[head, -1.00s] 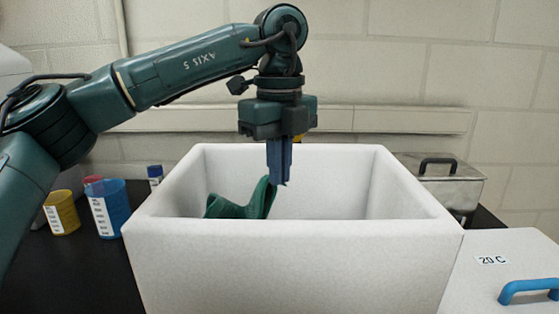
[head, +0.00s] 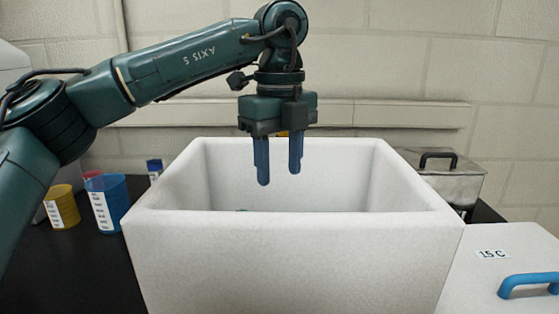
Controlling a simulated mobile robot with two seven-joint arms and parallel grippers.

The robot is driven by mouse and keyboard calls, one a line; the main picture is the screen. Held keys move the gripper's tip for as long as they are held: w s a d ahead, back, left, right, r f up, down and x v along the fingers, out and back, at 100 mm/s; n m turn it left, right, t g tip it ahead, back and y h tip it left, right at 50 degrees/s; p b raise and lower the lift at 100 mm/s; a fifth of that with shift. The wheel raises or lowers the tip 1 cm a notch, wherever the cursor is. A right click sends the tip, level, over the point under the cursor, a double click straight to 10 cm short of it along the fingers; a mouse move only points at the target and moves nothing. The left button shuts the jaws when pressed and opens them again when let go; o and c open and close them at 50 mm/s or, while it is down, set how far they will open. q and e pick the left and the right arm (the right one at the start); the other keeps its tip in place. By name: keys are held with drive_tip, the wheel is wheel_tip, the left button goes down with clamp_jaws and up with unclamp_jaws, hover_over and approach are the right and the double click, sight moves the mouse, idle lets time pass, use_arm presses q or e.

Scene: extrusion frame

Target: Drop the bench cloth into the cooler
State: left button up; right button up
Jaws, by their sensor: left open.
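The cooler (head: 290,255) is a white open-topped box in the middle of the head view. The bench cloth (head: 242,210) is green and lies inside the cooler; only a sliver of it shows above the front rim, and the rest is hidden by the front wall. My left gripper (head: 279,180) is above the cooler's opening, its two blue fingers apart and pointing down with nothing between them. My right gripper is not in view.
A blue cup (head: 110,206) and a yellow cup (head: 62,208) stand on the black bench left of the cooler. A metal box with a black handle (head: 440,180) stands behind right. A white lid with a blue handle (head: 515,262) lies at the right.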

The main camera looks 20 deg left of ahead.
use_arm(q)
drive_tip(key=shift+o, duration=1)
drive_tip(key=shift+o, duration=0.4)
drive_tip(key=o, duration=0.6)
drive_tip(key=shift+r, duration=0.1)
wheel_tip(320, 180, up, 5)
drive_tip(key=p, duration=0.4)
drive_tip(key=shift+r, duration=0.2)
